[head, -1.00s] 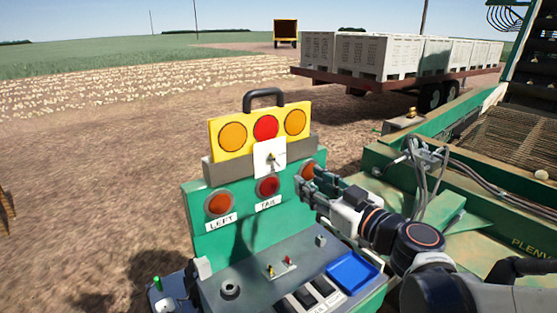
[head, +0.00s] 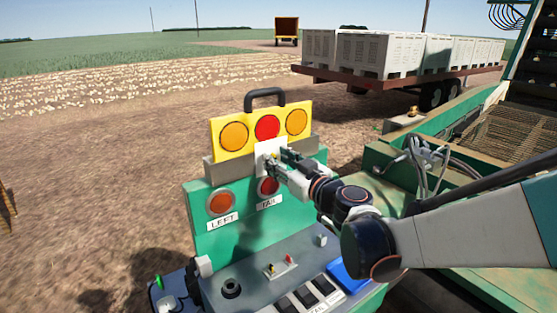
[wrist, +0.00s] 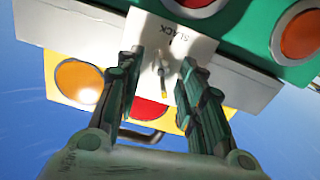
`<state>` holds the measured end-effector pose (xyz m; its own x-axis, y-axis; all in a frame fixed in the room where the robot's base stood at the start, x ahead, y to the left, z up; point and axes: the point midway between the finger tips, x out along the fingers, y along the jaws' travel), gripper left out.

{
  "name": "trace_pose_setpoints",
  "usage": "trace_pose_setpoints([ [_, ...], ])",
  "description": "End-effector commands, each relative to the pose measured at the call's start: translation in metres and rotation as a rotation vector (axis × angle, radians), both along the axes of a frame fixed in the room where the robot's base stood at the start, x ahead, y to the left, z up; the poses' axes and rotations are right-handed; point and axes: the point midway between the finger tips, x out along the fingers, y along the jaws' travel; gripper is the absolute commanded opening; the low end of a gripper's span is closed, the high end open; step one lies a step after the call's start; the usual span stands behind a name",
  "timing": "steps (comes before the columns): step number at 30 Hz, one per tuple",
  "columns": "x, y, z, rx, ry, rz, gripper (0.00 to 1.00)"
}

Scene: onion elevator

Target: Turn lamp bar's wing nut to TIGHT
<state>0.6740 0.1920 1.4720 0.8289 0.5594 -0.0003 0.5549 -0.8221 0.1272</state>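The yellow lamp bar (head: 250,133), with two amber lamps and a red one between them, stands on top of the green panel. A white plate (head: 261,147) is on its front; in the wrist view the plate (wrist: 148,28) reads SLACK, and the picture is upside down. The small brass-coloured wing nut (wrist: 162,73) stands out from the plate. My gripper (wrist: 159,65) is open, with one finger on each side of the wing nut and visible gaps to it. In the head view, my gripper (head: 276,160) is at the plate and partly hides it. No TIGHT mark is readable.
The green panel (head: 197,243) carries lamps labelled LEFT and TAIL below the bar. A console (head: 250,265) with knobs, switches and a blue tray (head: 345,275) juts out beneath. A black handle (head: 264,94) tops the lamp bar. Green machinery stands at the right.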

Motion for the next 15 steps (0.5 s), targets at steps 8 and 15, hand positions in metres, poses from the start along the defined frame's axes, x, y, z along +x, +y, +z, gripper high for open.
trace_pose_setpoints([
  [8, 0.0019, 0.0015, 0.0000, 0.000, 0.000, 0.000, 0.35],
  [15, 0.0018, 0.0013, 0.0000, 0.000, 0.000, 0.000, 0.00],
])
